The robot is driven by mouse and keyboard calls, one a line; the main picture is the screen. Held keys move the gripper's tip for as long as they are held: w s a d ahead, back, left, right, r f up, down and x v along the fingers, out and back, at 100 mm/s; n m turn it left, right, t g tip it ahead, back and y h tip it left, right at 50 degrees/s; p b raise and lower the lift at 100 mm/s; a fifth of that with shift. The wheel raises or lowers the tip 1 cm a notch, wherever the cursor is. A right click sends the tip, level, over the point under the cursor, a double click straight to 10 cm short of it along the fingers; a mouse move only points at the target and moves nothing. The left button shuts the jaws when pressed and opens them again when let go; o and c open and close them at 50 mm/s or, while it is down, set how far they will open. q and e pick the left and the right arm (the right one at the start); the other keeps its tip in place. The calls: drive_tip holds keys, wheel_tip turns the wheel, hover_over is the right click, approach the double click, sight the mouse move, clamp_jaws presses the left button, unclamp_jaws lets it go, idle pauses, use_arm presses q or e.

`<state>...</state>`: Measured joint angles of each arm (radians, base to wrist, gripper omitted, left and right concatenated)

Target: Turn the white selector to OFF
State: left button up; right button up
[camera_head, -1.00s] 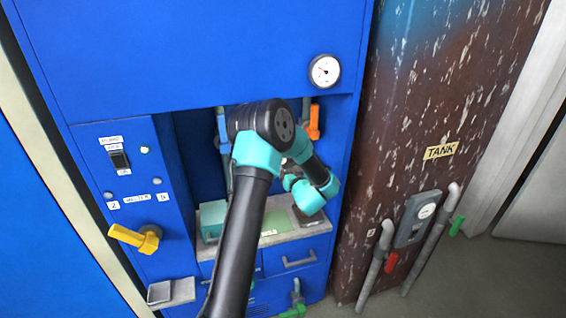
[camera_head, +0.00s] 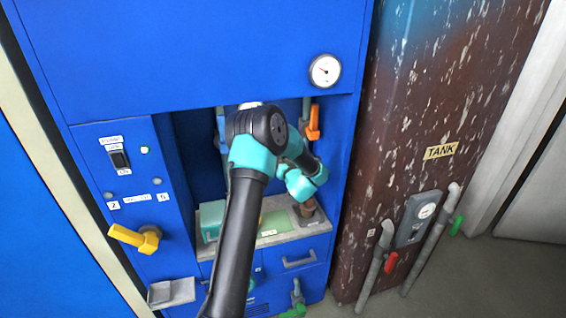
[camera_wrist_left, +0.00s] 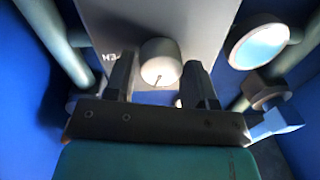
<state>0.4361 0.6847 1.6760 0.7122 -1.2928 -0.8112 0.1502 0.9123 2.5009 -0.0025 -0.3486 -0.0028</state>
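The white selector (camera_wrist_left: 161,60) is a round knob with a small dark mark on its face, mounted on a grey panel (camera_wrist_left: 200,25) in the left wrist view. My left gripper (camera_wrist_left: 158,68) is open, with one dark finger on each side of the knob's lower part. I cannot tell whether the fingers touch it. The lettering beside the knob is partly hidden by a finger, and no OFF mark is readable there. In the head view my left arm covers the recess, and the selector and my fingertips are hidden. My right gripper is not in view.
Pipes run beside the grey panel, with a round pale gauge (camera_wrist_left: 260,45) at right. In the head view, a yellow handle (camera_head: 135,238) and black switch (camera_head: 119,158) are at left. An orange valve handle (camera_head: 313,122) is near the recess. The brown tank (camera_head: 440,90) stands at right.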

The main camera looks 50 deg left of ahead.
use_arm(q)
drive_tip(key=c, duration=0.5)
drive_tip(key=shift+n, duration=2.2)
drive_tip(key=shift+c, duration=0.2)
drive_tip(key=o, duration=0.9)
drive_tip(key=v, duration=1.7)
drive_tip(key=shift+s+d+r, duration=0.2)
